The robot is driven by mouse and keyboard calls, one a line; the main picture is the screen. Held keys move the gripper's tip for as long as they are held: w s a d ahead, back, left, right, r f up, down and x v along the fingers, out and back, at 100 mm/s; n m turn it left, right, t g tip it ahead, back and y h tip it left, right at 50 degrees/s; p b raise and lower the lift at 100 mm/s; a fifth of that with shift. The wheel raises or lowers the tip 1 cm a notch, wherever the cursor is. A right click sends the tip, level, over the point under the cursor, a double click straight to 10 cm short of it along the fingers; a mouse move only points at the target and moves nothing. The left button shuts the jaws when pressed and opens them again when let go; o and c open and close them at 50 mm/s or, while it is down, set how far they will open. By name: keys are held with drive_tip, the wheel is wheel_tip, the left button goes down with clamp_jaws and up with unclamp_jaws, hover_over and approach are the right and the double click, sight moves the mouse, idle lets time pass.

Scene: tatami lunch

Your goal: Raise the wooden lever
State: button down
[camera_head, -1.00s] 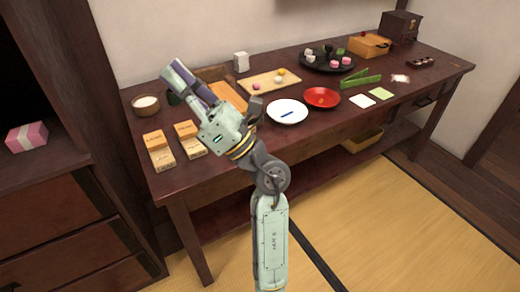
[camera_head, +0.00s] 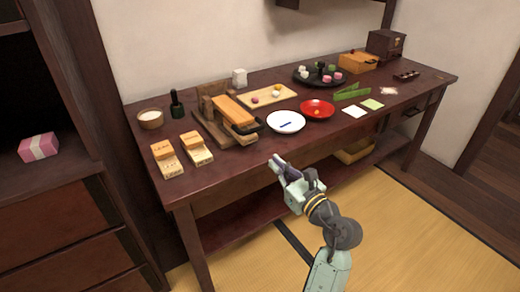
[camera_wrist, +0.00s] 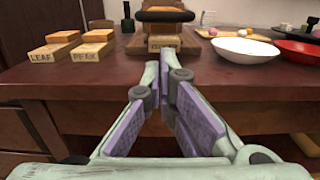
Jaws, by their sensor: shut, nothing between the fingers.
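The wooden lever (camera_head: 232,108) is an orange-brown bar on a wooden press-like stand (camera_head: 207,128) at the left part of the table. It slopes toward the table's front edge and has a dark bar across its near end. In the wrist view the lever (camera_wrist: 165,4) shows at the top, with its dark crossbar (camera_wrist: 165,16) above a wooden base block (camera_wrist: 160,42). My gripper (camera_head: 277,163) is shut and empty. It is in front of the table's front edge, to the right of and lower than the lever, not touching it. In the wrist view its fingertips (camera_wrist: 163,62) point toward the stand.
Labelled wooden blocks (camera_head: 194,148) lie left of the stand, beside a dark bottle (camera_head: 177,104) and a bowl (camera_head: 150,119). A white plate (camera_head: 286,122) and red plate (camera_head: 317,109) lie right of it. The table's front edge (camera_head: 240,168) lies between my gripper and the stand.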

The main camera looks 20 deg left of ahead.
drive_tip(key=p+x, duration=0.1)
drive_tip(key=x, duration=0.9)
drive_tip(key=shift+r+p, duration=0.1)
drive_tip(key=shift+p, duration=0.3)
